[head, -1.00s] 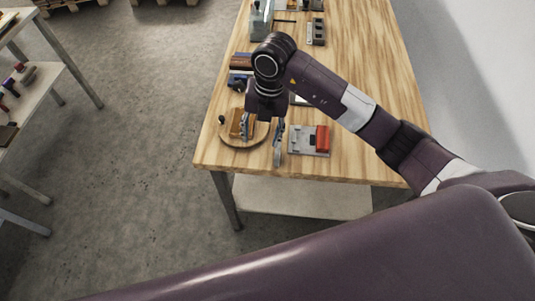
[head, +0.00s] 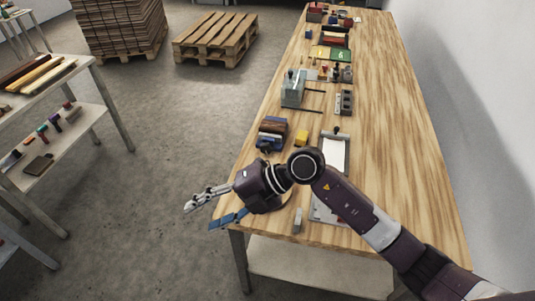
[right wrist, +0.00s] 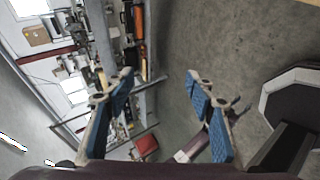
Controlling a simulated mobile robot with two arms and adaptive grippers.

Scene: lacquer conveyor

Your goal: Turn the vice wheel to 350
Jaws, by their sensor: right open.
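A small blue vice (head: 272,130) with a brown block at its top stands near the left edge of the workbench in the head view. A dark round part (head: 263,147) at its front may be its wheel; the scale is too small to read. My right gripper (head: 211,209) is open and empty, nearer to me than the vice and apart from it. Its fingers point left, out past the bench's left edge. In the right wrist view its two blue-padded fingers (right wrist: 163,90) are spread with nothing between them. My left gripper is not in view.
The wooden workbench (head: 395,130) bears a yellow block (head: 301,138), a clipboard (head: 335,152), a grey machine (head: 293,90) and several items farther back. My right arm crosses its near end. Its right side is clear. Shelving (head: 85,120) stands at left, a pallet (head: 215,38) behind.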

